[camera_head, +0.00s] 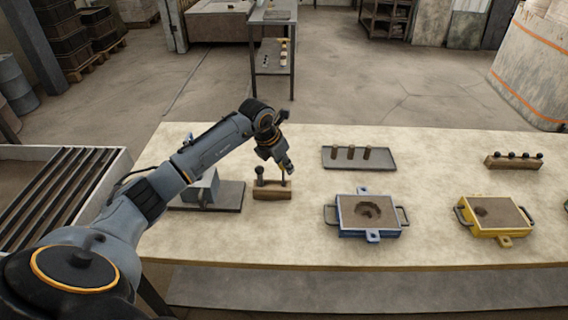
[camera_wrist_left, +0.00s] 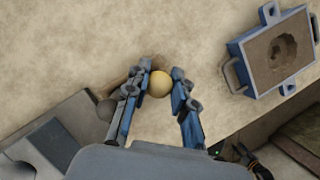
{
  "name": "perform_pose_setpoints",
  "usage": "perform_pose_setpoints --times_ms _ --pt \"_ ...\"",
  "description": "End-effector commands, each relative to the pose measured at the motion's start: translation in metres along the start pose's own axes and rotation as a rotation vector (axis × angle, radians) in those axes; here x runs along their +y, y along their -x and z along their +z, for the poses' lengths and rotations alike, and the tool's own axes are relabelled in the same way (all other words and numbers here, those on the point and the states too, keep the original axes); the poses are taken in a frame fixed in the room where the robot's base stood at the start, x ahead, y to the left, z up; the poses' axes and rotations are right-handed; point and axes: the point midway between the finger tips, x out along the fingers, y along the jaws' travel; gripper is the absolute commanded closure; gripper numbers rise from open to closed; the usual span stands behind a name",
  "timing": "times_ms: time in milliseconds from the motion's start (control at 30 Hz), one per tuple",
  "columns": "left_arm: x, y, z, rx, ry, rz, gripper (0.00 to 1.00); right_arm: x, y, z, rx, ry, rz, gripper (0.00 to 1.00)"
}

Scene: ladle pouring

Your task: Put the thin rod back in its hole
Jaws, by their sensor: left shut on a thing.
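My left gripper (camera_head: 285,168) is over the right part of a small wooden block (camera_head: 272,194) on the table. In the left wrist view its fingers (camera_wrist_left: 155,92) are shut around the thin rod, whose pale yellow round knob (camera_wrist_left: 159,84) shows between the fingertips. The rod's lower part is mostly hidden by the gripper, and I cannot tell whether its tip is in the hole. A second, dark-knobbed piece (camera_head: 259,172) stands upright at the block's left end. The block also shows partly behind the fingers in the wrist view. My right gripper is not in view.
A grey stand on a dark plate (camera_head: 232,196) is close left of the block. A blue flask (camera_head: 370,231) and a yellow flask (camera_head: 497,233) with sand are to the right. Behind are a tray with short pegs (camera_head: 381,161) and a knobbed rack (camera_head: 513,164). Bare table lies between.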

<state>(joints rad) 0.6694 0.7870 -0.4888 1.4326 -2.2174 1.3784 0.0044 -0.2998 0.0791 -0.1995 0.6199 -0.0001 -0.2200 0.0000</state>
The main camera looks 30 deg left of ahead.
Motion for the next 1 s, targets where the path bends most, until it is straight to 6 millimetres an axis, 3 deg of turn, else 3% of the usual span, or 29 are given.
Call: perform_pose_setpoints --times_ms 800,833,933,1000 --pt "0.000 -0.013 -0.005 0.000 0.000 0.000 1.00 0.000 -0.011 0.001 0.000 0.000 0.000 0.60" --pt "0.000 -0.013 -0.005 0.000 0.000 0.000 0.71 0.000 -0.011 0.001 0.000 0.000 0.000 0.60" --pt "0.000 -0.013 -0.005 0.000 0.000 0.000 0.51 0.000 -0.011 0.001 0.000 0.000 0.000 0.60" --pt "0.000 -0.013 -0.005 0.000 0.000 0.000 0.49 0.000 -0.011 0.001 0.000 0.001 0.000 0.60"
